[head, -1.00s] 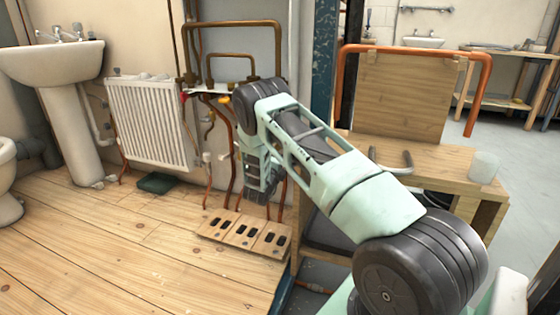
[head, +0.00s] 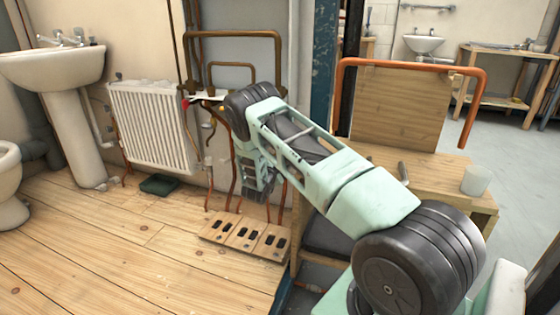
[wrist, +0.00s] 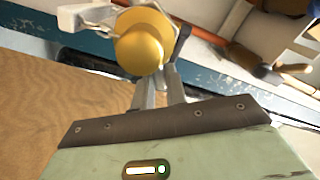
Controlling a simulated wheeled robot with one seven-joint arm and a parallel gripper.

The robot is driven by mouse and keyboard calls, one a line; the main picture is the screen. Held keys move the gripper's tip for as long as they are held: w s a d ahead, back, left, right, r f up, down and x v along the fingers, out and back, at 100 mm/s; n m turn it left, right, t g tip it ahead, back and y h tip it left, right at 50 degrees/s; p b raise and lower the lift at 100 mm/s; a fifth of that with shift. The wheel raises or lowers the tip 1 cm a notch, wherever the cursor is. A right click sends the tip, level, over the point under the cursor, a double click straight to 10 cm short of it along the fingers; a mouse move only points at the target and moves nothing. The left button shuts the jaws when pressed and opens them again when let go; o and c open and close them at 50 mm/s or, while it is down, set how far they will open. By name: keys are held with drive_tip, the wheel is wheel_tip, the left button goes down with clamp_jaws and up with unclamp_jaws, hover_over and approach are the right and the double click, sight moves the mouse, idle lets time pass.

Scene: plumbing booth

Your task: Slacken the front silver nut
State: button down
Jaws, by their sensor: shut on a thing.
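In the wrist view my gripper (wrist: 160,88) is closed, its two pale metal fingers meeting a round yellow-faced fitting (wrist: 140,45). Silver metal parts (wrist: 85,14) show beside and behind this fitting. I cannot make out a separate silver nut; the fitting and my fingers may cover it. In the head view my arm reaches down in front of the pipework, and it hides my fingertips and what they hold. A small yellow part (head: 223,107) shows beside my arm at the pipes.
Copper pipes (head: 232,34) rise behind my arm, right of the white radiator (head: 153,125). A slotted wooden board (head: 243,236) lies on the floor below. A wooden bench (head: 432,178) with a white cup (head: 476,180) stands to the right.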

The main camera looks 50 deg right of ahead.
drive_tip(key=shift+a+n, duration=0.1)
drive_tip(key=shift+n, duration=0.2)
drive_tip(key=c, duration=1.4)
unclamp_jaws()
drive_tip(key=shift+r, duration=0.1)
drive_tip(key=shift+c, duration=0.2)
drive_tip(key=p+v, duration=0.5)
drive_tip(key=v, duration=1.2)
drive_tip(key=shift+a+p, duration=0.2)
drive_tip(key=shift+p, duration=0.15)
